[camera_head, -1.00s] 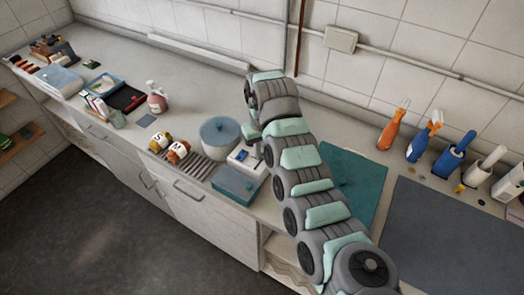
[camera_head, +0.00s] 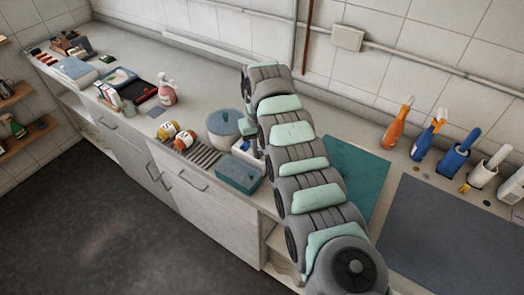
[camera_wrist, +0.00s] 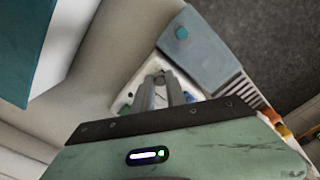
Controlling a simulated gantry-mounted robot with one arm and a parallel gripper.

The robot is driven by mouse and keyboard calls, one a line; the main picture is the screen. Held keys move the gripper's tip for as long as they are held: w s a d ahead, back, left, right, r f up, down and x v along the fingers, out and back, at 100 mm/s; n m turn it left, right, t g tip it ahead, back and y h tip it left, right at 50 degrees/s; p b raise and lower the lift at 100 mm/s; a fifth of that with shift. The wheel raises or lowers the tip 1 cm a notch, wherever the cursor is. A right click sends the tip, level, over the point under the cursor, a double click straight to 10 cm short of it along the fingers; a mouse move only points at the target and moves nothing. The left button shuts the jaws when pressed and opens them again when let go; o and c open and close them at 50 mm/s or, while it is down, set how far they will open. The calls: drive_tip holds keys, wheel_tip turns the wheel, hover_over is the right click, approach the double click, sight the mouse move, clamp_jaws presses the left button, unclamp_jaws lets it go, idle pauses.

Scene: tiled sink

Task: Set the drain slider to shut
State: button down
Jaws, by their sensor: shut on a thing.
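A small white unit with a blue patch, which I take to be the drain slider's housing (camera_head: 242,147), sits on the counter beside my arm. In the wrist view the white housing (camera_wrist: 120,103) lies under my fingers, with small coloured marks on its face. My gripper (camera_wrist: 160,82) points down at it, its two grey fingers close together around a small grey piece that seems to be the slider's knob. The fingers hide most of the knob and its track, so the slider's setting cannot be read. In the head view my arm hides the fingertips.
A blue-lidded box (camera_head: 238,174) stands in front of the housing and a round lidded pot (camera_head: 224,124) behind-left. Two jars (camera_head: 184,140) stand by a ribbed rack (camera_head: 203,155) to the left.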

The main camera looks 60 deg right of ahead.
drive_tip(key=shift+a, duration=0.2)
drive_tip(key=c, duration=1.4)
unclamp_jaws()
drive_tip(key=shift+o, duration=0.2)
drive_tip(key=shift+w+r+b, duration=0.1)
drive_tip(key=shift+r+b, duration=0.2)
drive_tip(key=shift+r, duration=0.25)
wheel_tip(320, 180, up, 10)
drive_tip(key=b, duration=0.1)
drive_tip(key=shift+f+b, duration=0.15)
drive_tip(key=shift+b, duration=0.2)
